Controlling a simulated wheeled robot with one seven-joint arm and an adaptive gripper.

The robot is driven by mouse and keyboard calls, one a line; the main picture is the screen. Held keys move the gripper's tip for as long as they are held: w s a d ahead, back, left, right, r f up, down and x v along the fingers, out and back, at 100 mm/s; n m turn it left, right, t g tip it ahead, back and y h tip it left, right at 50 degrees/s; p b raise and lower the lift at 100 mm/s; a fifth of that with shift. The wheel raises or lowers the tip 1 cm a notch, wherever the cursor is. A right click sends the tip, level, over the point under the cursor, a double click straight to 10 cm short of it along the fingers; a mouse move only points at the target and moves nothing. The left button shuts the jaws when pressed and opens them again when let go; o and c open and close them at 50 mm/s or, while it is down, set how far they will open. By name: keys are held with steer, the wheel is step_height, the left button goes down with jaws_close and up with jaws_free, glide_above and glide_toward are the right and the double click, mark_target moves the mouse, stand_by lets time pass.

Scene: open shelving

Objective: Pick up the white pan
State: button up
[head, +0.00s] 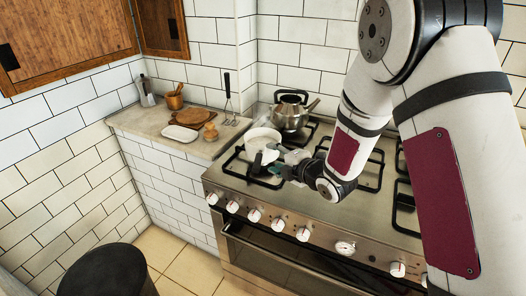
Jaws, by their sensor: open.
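The white pan (262,134) sits on the left part of the stove top, beside the kettle. Its near side is partly hidden by my gripper (268,160). My gripper is at the pan's near right side, low over the burner grate. It is open. The picture is too small to tell whether the fingers touch the pan or where its handle is.
A metal kettle (291,117) stands just behind the pan on the stove (335,212). The counter (152,122) at left holds a white dish (180,134), a cutting board (190,117) and a mortar (174,100). A dark round bin (107,272) stands at front left.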

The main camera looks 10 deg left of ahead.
mark_target(261, 154)
steer(key=x, duration=0.2)
steer(key=shift+w+a+f, duration=0.1)
steer(key=shift+w+a, duration=0.1)
steer(key=shift+w, duration=0.05)
steer(key=shift+d+x, duration=0.2)
steer(key=shift+x, duration=2.45)
jaws_close()
